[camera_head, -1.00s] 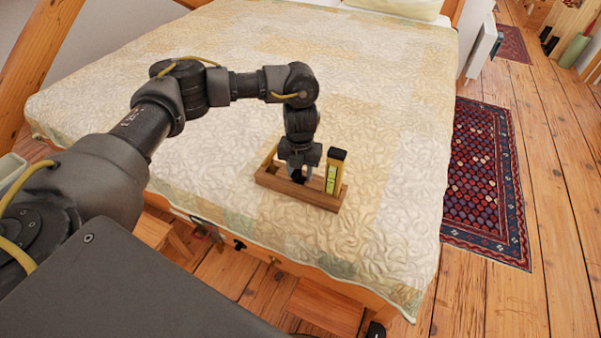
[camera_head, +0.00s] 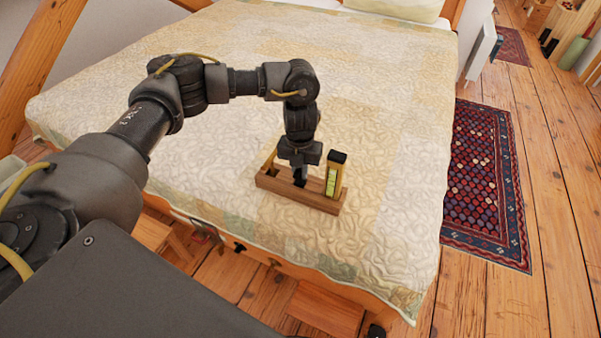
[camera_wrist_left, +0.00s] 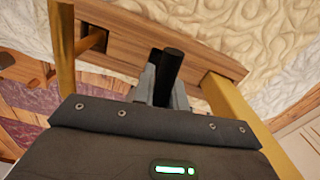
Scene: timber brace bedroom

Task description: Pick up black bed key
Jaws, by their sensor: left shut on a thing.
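The black bed key (camera_wrist_left: 170,68) shows in the left wrist view as a dark rounded bar between the grey fingers of my left gripper (camera_wrist_left: 163,85). In the head view my left gripper (camera_head: 299,176) points down into the middle of a wooden rack (camera_head: 312,201) on the bed. The gripper is shut on the key. In the head view the key is mostly hidden by the gripper, and its lower end cannot be made out. My right gripper is not in view.
A yellow tool with a black top and green window (camera_head: 334,176) stands in the rack close to the right of my gripper. A yellowish piece (camera_head: 269,160) stands at the rack's left end. The quilted bed (camera_head: 390,130) around the rack is clear.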

